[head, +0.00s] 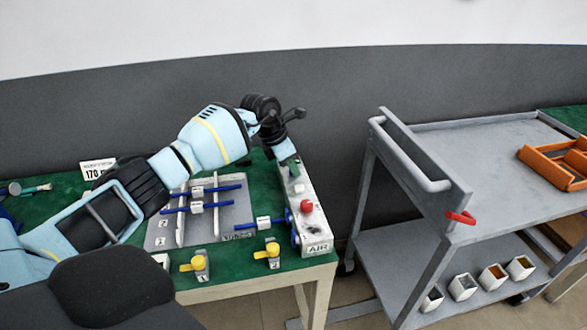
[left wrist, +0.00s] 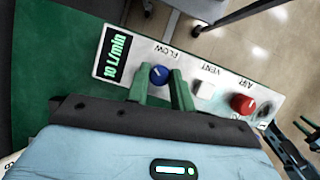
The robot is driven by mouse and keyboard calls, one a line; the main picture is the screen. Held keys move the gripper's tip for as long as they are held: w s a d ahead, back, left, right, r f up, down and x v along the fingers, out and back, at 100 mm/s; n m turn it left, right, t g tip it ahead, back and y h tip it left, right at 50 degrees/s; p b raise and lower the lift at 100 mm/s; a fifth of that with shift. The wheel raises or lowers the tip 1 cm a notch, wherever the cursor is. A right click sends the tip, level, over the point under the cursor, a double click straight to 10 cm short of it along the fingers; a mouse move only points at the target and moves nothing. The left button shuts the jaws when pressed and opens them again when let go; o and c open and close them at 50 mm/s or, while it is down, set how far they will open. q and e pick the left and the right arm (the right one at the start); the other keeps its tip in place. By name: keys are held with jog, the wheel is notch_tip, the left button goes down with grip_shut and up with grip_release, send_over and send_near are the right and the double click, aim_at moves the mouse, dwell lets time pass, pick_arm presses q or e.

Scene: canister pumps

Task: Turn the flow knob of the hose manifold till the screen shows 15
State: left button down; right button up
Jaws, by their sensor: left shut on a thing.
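The hose manifold is a long grey-white box (head: 317,222) at the right end of the green table. Its top panel (left wrist: 222,88) fills the upper part of the left wrist view. The screen (left wrist: 117,54) there reads 10 L/min. The blue flow knob (left wrist: 158,74) sits beside the word FLOW. My left gripper (head: 291,163) reaches down over the far end of the manifold. In the left wrist view its two green fingers (left wrist: 160,88) stand on either side of the knob, shut on it. The screen and knob are hidden in the head view.
A white vent button (left wrist: 204,89) and a red air knob (left wrist: 243,104) lie along the same panel. Blue hoses on a grey board (head: 215,212) and yellow-handled valves (head: 199,264) are left of the manifold. A grey cart (head: 470,150) stands to the right, across a gap.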

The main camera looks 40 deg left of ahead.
pick_arm(q)
jog(key=shift+a+f+m+b, duration=0.15)
jog(key=shift+m+b, duration=0.3)
jog(key=shift+m, duration=0.35)
jog(key=shift+w+m+g+h+b, duration=0.1)
jog(key=shift+m+g+h+b, duration=0.4)
jog(key=shift+m, duration=0.4)
jog(key=shift+m+b, duration=0.3)
jog(key=shift+m, duration=0.1)
jog(key=c, duration=1.2)
grip_release()
jog(key=shift+r, duration=0.2)
jog(key=v, duration=0.6)
jog(key=shift+a+r, duration=0.15)
jog(key=shift+r, duration=0.15)
jog(key=shift+a+r, duration=0.15)
jog(key=shift+r, duration=0.35)
